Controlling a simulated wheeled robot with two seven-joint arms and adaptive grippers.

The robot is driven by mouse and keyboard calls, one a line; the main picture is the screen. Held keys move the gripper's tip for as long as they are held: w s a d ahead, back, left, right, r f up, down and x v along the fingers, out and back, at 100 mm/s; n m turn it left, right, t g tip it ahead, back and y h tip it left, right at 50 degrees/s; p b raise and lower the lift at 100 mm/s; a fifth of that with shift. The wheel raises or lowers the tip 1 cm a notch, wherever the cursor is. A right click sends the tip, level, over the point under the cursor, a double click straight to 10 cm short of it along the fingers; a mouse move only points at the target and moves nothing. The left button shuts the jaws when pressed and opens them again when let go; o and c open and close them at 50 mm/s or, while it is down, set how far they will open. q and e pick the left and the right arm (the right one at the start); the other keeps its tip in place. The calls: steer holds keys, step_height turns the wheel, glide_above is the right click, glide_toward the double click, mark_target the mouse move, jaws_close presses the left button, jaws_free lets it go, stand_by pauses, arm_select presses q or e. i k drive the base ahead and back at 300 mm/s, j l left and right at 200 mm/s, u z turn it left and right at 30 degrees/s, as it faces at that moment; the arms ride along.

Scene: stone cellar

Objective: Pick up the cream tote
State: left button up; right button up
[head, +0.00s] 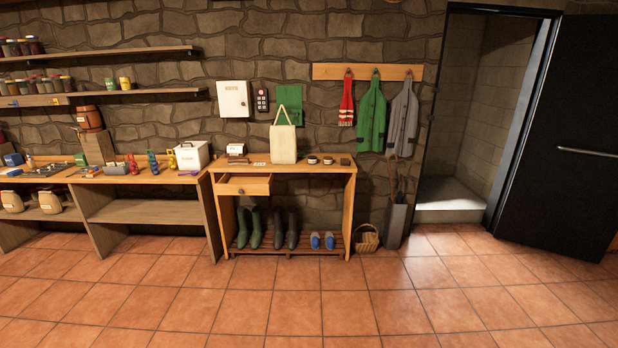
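The cream tote (283,144) stands upright on top of the wooden side table (323,169) against the stone wall. Its handle loop sticks up above it, in front of a green cloth or board on the wall. Small dark round items and a dark flat item sit on the table to its right. A white box and small flat items sit to its left. Neither of my grippers shows in the head view.
The table's drawer (244,185) is pulled open at the left. Boots and blue shoes stand on a low slatted rack (290,243) below. A wicker basket (366,239) and an umbrella stand (395,225) are at the right. The tiled floor in front is clear.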

mark_target(283, 138)
steer(key=i+u, duration=0.1)
steer(key=i, duration=0.7)
steer(key=i+l+u, duration=0.15)
steer(key=i, duration=0.65)
steer(key=i+u, duration=0.3)
steer(key=i, duration=0.55)
steer(key=i+u, duration=0.3)
steer(key=i, duration=0.3)
steer(key=i+l+u, duration=0.25)
steer(key=i, duration=0.3)
